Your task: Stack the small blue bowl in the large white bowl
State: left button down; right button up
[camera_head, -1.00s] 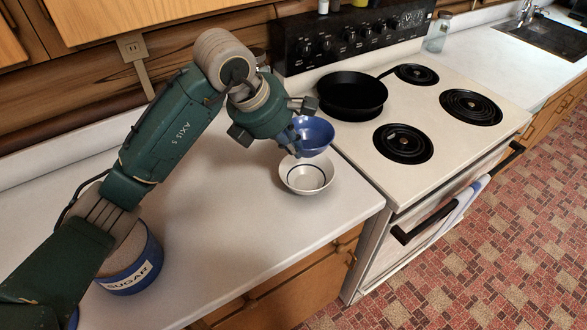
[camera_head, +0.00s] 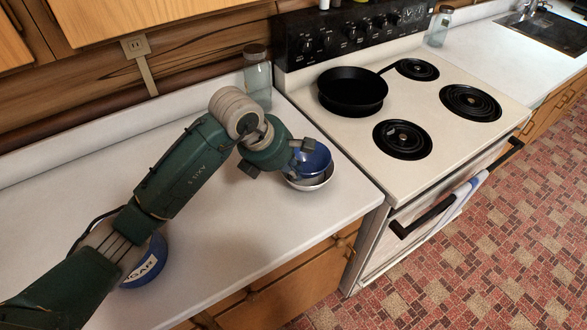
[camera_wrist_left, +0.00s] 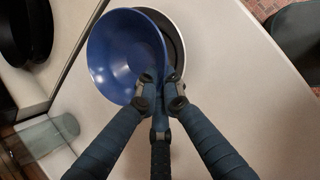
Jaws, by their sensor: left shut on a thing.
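The small blue bowl (camera_head: 315,156) is gripped at its rim by my left gripper (camera_head: 301,154), over the large white bowl (camera_head: 318,186) on the counter. In the left wrist view the blue bowl (camera_wrist_left: 115,45) covers most of the white bowl (camera_wrist_left: 172,25) and is offset to the left of it. The fingers of my left gripper (camera_wrist_left: 158,98) are closed on the blue rim. I cannot tell whether the two bowls touch. The white bowl's inside is mostly hidden. My right gripper is not in view.
The stove with a black pan (camera_head: 352,92) is to the right of the bowls. A glass jar (camera_head: 258,85) stands behind them near the wall. The blue sugar canister (camera_head: 150,265) is partly hidden behind my left arm. The counter (camera_head: 260,235) in front is clear.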

pick_arm(q)
jog(key=shift+f+b, duration=0.5)
jog(key=shift+f, duration=0.05)
jog(key=c, duration=2.2)
grip_release()
jog(key=shift+r, duration=0.2)
jog(key=shift+a+r+p, duration=0.15)
jog(key=shift+r+p, duration=0.45)
jog(key=shift+r, duration=0.2)
jog(key=b+v, duration=0.2)
jog(key=v, duration=0.9)
jog(key=shift+s+b, duration=0.3)
jog(key=shift+r, duration=0.1)
